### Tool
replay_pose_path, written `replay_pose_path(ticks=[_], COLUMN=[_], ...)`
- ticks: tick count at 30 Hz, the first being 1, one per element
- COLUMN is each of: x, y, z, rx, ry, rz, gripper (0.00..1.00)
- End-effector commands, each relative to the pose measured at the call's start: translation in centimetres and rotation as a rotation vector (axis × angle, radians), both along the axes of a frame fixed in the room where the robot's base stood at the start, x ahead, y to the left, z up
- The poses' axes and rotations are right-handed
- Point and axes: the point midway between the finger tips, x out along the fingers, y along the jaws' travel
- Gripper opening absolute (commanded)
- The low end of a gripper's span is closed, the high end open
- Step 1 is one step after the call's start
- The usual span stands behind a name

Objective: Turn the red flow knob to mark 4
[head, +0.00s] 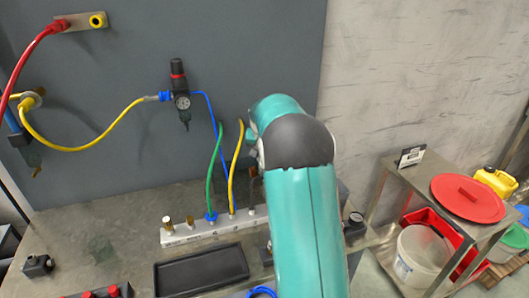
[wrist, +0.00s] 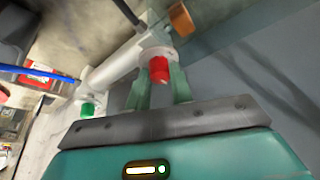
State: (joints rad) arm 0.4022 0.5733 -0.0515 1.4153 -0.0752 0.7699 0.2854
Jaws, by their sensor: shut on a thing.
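The red flow knob (wrist: 159,68) shows in the wrist view on a white collar at the near end of a pale bar-like body (wrist: 115,65). My gripper (wrist: 160,76) has its two teal fingers on either side of the knob and is shut on it. A green knob (wrist: 87,110) sits on the same assembly, to the left and apart from the fingers. No scale or mark 4 can be read, so the knob's setting cannot be told. In the head view my teal arm covers the red knob and my gripper.
A white manifold (head: 190,235) with green (head: 215,170) and yellow hoses stands on the bench left of my arm. A black tray (head: 200,272) lies in front of it. A regulator (head: 180,95) hangs on the grey panel. A metal cart (head: 385,205) stands at right.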

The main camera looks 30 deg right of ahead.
Motion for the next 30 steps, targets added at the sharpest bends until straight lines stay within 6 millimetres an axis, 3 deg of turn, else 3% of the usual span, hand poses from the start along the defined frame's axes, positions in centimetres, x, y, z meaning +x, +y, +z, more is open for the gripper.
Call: replay_pose_path(ticks=[21, 30], x=[0.51, 0.56], y=[0.30, 0.27], z=[0.03, 0.03], rx=[-0.001, 0.000], ry=[-0.003, -0.004], rz=[-0.661, -0.845], gripper=[0.00, 0.00])
